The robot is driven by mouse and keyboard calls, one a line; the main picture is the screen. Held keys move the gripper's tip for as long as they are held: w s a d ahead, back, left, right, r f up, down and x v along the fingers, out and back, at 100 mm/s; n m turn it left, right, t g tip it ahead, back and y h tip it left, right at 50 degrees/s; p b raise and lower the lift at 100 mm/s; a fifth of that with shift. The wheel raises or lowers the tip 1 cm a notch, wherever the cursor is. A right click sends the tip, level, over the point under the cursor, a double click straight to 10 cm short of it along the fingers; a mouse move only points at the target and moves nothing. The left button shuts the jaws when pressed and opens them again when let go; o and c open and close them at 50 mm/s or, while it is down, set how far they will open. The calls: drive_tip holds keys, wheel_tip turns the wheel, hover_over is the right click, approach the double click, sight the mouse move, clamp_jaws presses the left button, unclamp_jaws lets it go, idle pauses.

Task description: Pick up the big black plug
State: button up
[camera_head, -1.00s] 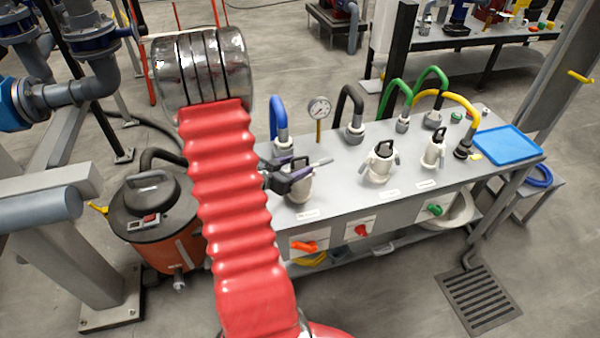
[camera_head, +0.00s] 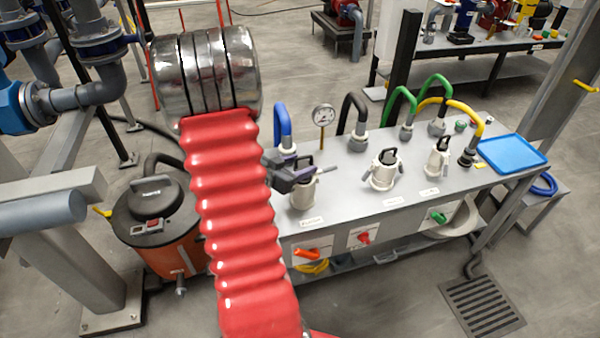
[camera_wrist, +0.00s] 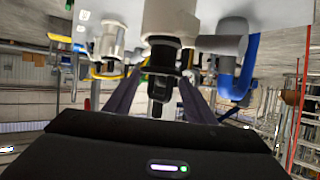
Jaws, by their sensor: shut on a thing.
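The big black plug (camera_head: 304,160) stands at the left white fitting (camera_head: 303,197) on the bench, and its top shows just above my gripper. My gripper (camera_head: 303,174) reaches in from the left and is shut on it. In the wrist view, the black plug (camera_wrist: 160,84) lies between my two dark fingers (camera_wrist: 157,97), in line with the white fitting (camera_wrist: 170,17). I cannot tell whether the plug is seated or slightly raised.
Two more white fittings with black tops, a middle one (camera_head: 383,170) and a right one (camera_head: 437,158), stand on the grey bench (camera_head: 345,200). Blue (camera_head: 282,122), black, green and yellow hoses and a gauge (camera_head: 323,115) stand behind. A blue tray (camera_head: 512,153) lies right.

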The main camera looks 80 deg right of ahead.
sight(299, 169)
drive_tip(key=shift+r, duration=3.4)
drive_tip(key=shift+w, duration=0.1)
